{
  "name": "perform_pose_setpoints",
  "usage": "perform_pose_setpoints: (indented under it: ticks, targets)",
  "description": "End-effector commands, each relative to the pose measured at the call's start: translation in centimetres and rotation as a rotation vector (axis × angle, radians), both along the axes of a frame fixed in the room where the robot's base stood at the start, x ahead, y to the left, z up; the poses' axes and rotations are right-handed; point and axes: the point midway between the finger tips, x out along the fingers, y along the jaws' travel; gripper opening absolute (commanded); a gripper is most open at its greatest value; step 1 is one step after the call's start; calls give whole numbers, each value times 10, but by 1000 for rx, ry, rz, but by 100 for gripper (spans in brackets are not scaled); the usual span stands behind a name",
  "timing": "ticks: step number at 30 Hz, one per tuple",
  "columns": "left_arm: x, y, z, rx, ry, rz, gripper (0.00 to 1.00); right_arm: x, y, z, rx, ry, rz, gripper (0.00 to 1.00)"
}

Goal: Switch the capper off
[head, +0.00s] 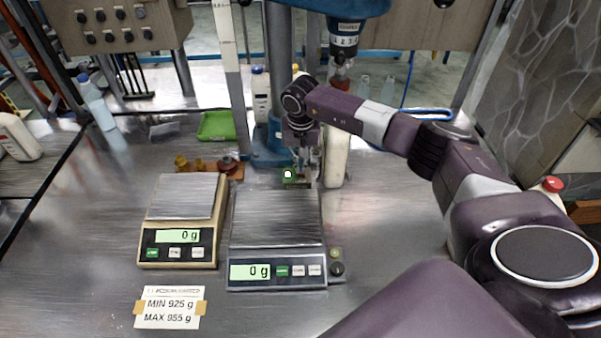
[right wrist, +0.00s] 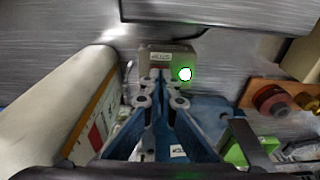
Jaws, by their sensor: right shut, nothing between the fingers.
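The capper is a blue machine with a column (head: 281,60) and a head (head: 345,40) above the bench. A small control box (right wrist: 168,53) with a white label stands at its foot, and a round green-ringed lamp or button (head: 288,174) glows on it. The glow also shows in the right wrist view (right wrist: 185,74). My right gripper (head: 304,178) is shut and empty, pointing down at the box. In the right wrist view its fingertips (right wrist: 160,77) are over the box, just left of the glow; I cannot tell if they touch. My left gripper is out of view.
A pale bottle (head: 336,158) stands close right of the gripper; another (head: 260,95) is behind. Two scales (head: 275,222) (head: 182,197) sit in front, both reading 0 g. Brown caps on an orange holder (head: 228,165) and a green tray (head: 216,126) are left.

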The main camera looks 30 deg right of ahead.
Motion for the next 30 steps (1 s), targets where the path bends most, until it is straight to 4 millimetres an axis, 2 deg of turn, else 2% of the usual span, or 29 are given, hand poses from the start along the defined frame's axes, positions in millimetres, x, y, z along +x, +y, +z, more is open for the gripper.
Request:
perform_pose_setpoints:
  ticks: [30]
  targets:
    - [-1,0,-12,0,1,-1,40,0,0,-14,0,-1,-1,0]
